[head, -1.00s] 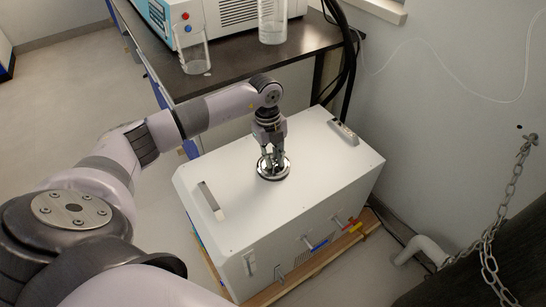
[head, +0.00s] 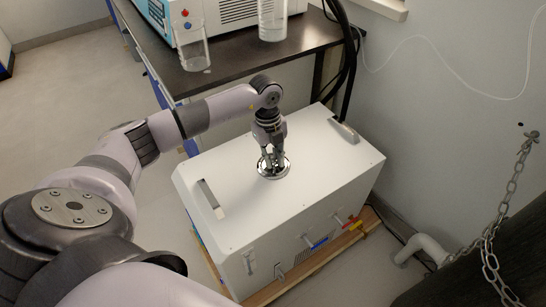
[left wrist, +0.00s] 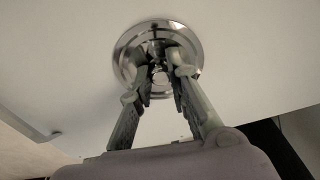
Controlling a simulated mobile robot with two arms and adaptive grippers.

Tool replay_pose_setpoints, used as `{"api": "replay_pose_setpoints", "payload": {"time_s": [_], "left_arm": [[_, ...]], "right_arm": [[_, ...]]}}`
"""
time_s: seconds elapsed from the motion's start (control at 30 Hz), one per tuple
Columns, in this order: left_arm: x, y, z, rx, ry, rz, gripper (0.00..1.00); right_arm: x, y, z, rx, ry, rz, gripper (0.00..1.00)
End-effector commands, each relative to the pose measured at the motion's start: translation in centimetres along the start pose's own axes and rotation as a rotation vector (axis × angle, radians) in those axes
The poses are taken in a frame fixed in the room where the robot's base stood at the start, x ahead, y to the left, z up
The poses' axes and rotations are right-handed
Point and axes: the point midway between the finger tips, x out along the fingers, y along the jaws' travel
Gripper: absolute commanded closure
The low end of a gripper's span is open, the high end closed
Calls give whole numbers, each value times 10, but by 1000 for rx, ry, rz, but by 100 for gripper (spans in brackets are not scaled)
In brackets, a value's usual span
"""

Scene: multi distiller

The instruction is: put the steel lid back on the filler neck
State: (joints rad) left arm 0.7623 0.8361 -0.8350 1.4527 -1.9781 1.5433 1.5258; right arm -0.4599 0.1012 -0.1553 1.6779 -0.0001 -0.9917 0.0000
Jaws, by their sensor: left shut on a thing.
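The round, shiny steel lid (head: 273,175) is on the top of the white machine, at the filler neck's place. The neck itself is hidden beneath it. My left gripper (head: 272,162) points down over the lid, with its fingers shut on the lid's middle. In the left wrist view the lid (left wrist: 126,52) is a bright ring against the white top, and the gripper's fingers (left wrist: 161,68) close on its centre. I cannot tell whether the lid is fully seated. My right gripper is not in view.
The white machine (head: 325,150) stands on a wooden base, with recessed handles on top and coloured valves in front. Behind it is a dark bench (head: 235,65) with two glass beakers and a blue-white device. A chain (head: 500,220) hangs at the right.

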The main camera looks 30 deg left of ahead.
Motion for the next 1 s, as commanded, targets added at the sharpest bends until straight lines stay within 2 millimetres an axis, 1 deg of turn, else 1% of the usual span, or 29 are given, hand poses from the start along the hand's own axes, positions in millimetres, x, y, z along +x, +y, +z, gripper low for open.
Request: {"api": "replay_pose_setpoints", "payload": {"time_s": [0.1, 0.13, 0.47, 0.67, 0.8, 0.87, 0.97, 1.0], "left_arm": [[0, 0, 0, 0, 0, 0, 100], [0, 0, 0, 0, 0, 0, 83], [0, 0, 0, 0, 0, 0, 61], [0, 0, 0, 0, 0, 0, 60], [-2, 0, 0, 0, 0, 0, 60], [-6, 0, 0, 0, -1, -1, 60], [-20, -1, 1, 0, -1, -3, 60], [-28, -1, 1, 0, -2, -3, 60]], "right_arm": [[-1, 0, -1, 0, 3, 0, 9], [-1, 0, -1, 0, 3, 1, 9], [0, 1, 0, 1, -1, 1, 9], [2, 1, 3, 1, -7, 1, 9], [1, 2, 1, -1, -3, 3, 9], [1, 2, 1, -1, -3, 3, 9], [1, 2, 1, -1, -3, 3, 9], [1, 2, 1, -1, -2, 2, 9]]}}
